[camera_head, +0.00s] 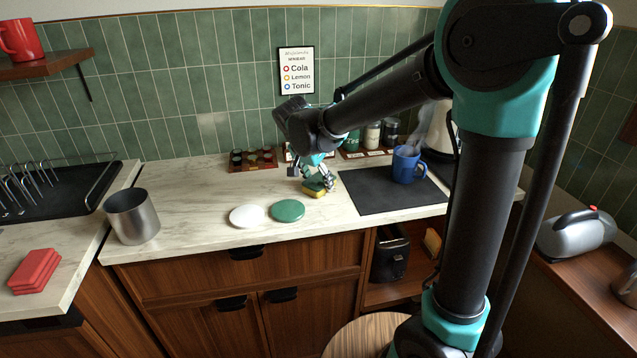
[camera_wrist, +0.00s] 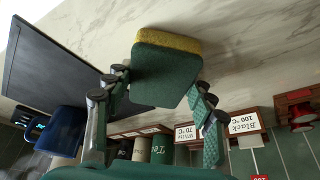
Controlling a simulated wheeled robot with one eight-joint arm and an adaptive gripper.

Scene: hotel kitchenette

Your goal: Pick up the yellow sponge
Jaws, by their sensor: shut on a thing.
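The yellow sponge (camera_head: 314,188) has a dark green scouring side and is at the middle of the marble counter, left of a black mat. My gripper (camera_head: 318,178) is over it from behind. In the wrist view the sponge (camera_wrist: 168,68) shows its green face and a yellow edge, and it sits between the two fingers of my gripper (camera_wrist: 158,92). The fingers are shut on it. I cannot tell whether the sponge touches the counter or is just above it.
A black mat (camera_head: 375,203) with a steaming blue mug (camera_head: 406,167) lies to the right. A white disc (camera_head: 247,216) and a green disc (camera_head: 288,210) lie in front. A metal cup (camera_head: 132,217) stands left. Canisters (camera_head: 372,135) and a pod tray (camera_head: 252,160) line the back wall.

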